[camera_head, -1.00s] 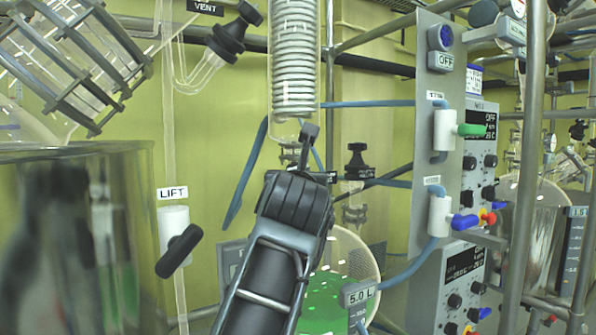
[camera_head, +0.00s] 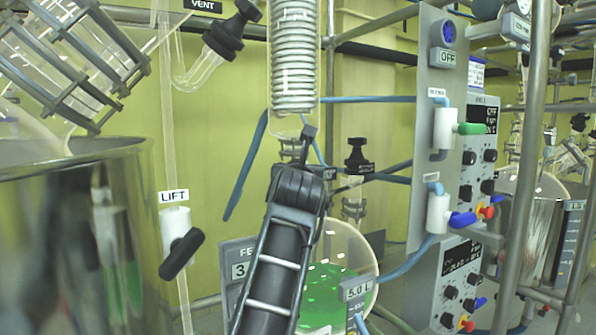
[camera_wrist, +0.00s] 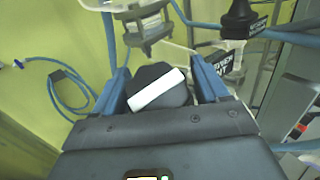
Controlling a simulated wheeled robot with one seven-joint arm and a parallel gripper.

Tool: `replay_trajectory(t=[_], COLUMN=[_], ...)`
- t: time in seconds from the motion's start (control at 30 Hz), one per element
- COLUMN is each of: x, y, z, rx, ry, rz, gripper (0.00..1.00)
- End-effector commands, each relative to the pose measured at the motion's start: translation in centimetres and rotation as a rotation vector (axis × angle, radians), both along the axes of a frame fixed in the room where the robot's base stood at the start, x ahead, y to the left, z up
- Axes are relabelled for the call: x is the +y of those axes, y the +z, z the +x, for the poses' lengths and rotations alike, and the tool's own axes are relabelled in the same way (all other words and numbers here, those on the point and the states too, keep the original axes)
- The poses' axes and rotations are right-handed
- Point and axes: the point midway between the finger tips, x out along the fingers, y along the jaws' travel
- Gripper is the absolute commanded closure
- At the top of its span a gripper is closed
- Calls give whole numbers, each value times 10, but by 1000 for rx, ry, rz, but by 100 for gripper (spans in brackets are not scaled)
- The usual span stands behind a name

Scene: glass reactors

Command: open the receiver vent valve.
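My gripper (camera_wrist: 159,72) has its two blue-grey fingers spread, one on each side of a dark, many-sided knob (camera_wrist: 175,98) with a white bar across it. I see no clear grip on the knob. A black label (camera_wrist: 231,65) sits just right of the fingers; it seems to read receiver vent. In the head view my gripper (camera_head: 306,148) points away, below the glass coil column, and its hand hides the knob. A second black-knobbed valve (camera_head: 356,152) stands to the right, and it also shows in the wrist view (camera_wrist: 240,20).
A round flask with green liquid (camera_head: 330,290) is below right, with a 5.0 L tag (camera_head: 358,290). Blue hoses (camera_head: 372,102) run to the control panel (camera_head: 432,130). A LIFT valve (camera_head: 180,240) and a large metal vessel (camera_head: 60,180) are at left. Glass parts stand close around.

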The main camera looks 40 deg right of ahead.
Motion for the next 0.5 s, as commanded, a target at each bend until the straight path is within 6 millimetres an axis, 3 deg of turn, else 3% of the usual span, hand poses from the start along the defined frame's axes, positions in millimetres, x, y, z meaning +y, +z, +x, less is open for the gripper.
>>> replay_trajectory(t=[0.5], x=[0], y=[0], z=[0], rx=[1], ry=[0], rz=[-1], gripper=[73])
